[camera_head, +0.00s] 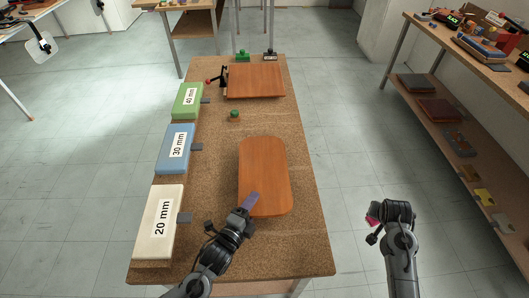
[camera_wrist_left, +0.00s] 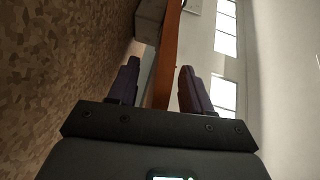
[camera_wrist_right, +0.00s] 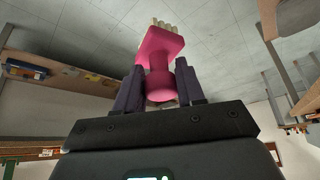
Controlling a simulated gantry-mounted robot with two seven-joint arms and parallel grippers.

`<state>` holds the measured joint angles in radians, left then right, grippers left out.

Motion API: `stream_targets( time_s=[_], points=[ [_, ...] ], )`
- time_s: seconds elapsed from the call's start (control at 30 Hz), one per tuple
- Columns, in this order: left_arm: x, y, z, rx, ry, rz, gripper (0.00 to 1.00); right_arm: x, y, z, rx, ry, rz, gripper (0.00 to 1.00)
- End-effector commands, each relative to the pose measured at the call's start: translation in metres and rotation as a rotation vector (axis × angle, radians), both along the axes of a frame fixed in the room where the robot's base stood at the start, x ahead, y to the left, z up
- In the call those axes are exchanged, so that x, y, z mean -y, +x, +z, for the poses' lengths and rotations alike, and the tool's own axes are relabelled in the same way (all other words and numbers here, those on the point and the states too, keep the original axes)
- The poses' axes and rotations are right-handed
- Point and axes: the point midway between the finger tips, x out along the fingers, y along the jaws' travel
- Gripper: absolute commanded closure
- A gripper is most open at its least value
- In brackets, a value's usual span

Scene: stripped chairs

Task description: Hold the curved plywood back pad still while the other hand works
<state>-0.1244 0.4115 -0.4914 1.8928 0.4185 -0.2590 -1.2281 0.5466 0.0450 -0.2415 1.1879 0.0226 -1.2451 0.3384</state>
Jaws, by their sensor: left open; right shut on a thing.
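The curved plywood back pad (camera_head: 266,165), orange-brown with rounded corners, lies on the cork-topped bench (camera_head: 305,240). My left gripper (camera_head: 249,203) is at the pad's near left corner. In the left wrist view the pad's edge (camera_wrist_left: 166,65) runs between the open fingers (camera_wrist_left: 158,85), with gaps visible on both sides. My right gripper (camera_head: 374,218) is off the bench to the right, over the floor. In the right wrist view its fingers (camera_wrist_right: 158,92) are shut on a pink brush-like tool (camera_wrist_right: 160,48) with pale bristle-like tips. Only a bit of pink shows in the head view.
Blocks marked 20 mm (camera_head: 158,222), 30 mm (camera_head: 175,148) and 40 mm (camera_head: 187,99) line the bench's left side. A flat wooden panel (camera_head: 255,82) lies at the far end, and a small green-topped object (camera_head: 234,115) stands nearer. A loaded shelf (camera_head: 475,150) stands at right.

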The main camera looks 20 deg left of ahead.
Motion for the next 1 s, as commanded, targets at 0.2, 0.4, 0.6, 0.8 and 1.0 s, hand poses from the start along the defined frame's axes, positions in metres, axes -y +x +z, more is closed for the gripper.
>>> stream_targets(
  time_s=[0.2, 0.4, 0.6, 0.8, 1.0],
  points=[
    [-0.003, -0.032, 0.002, -0.004, -0.001, -0.002, 0.51, 0.0, 0.0, 0.0, 0.001, 0.0, 0.0, 0.86],
    [-0.006, -0.069, 0.008, -0.003, -0.001, -0.001, 0.51, 0.0, 0.0, 0.0, 0.001, 0.0, 0.0, 0.86],
    [-0.009, -0.097, 0.011, -0.003, 0.0, -0.001, 0.51, 0.0, 0.0, 0.0, 0.001, 0.0, 0.0, 0.86],
    [-0.01, -0.111, 0.013, -0.002, -0.001, 0.0, 0.51, 0.0, 0.0, 0.0, 0.001, 0.0, 0.0, 0.86],
    [-0.011, -0.113, 0.014, -0.002, -0.001, 0.0, 0.51, 0.0, 0.0, 0.0, 0.001, 0.0, 0.0, 0.86]
  ],
)
